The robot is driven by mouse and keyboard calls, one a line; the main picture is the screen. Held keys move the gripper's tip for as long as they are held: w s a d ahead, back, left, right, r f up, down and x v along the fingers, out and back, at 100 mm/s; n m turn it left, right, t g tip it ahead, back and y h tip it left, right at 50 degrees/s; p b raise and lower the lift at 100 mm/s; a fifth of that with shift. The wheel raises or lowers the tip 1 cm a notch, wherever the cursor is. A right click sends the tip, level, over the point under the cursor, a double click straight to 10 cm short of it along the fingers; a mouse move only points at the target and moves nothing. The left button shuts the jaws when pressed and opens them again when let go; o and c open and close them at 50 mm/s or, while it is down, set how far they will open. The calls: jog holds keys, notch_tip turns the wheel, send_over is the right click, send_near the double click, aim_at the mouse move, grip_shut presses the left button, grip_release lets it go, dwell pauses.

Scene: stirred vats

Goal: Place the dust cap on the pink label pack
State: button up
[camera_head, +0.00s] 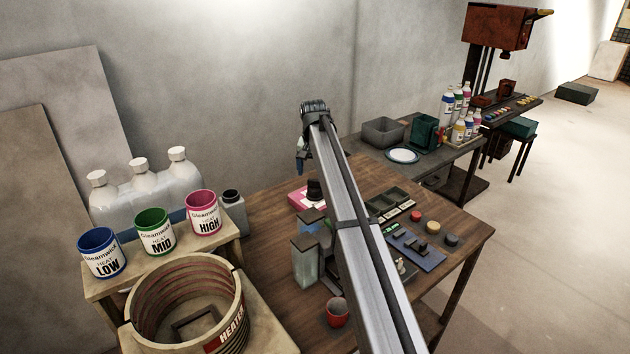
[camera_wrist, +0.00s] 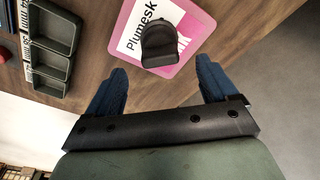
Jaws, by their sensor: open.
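The pink label pack (camera_head: 297,201) lies on the wooden table in the head view. In the wrist view the pack (camera_wrist: 186,30) shows pink and white with printed lettering. A black, round-topped piece, which looks like the dust cap (camera_head: 314,189), stands on the pack. In the wrist view the cap (camera_wrist: 158,45) covers part of the print, near the pack's edge facing my gripper. My gripper (camera_wrist: 160,75) is open and empty, with its blue fingers apart on either side of the cap's line and not touching it. In the head view my gripper (camera_head: 300,168) hangs above the pack.
Grey compartment trays (camera_wrist: 50,45) lie beside the pack. Lidded containers (camera_head: 306,258), a red cup (camera_head: 337,312) and a blue panel with knobs (camera_head: 415,248) share the table. Three labelled tins and a round heater vat (camera_head: 187,303) stand left. My arm hides the table's middle.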

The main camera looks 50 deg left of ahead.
aim_at(314, 189)
jog(key=shift+s+d+r, duration=0.15)
jog(key=shift+r, duration=1.15)
jog(key=shift+s+d+r, duration=0.1)
jog(key=shift+r, duration=1.2)
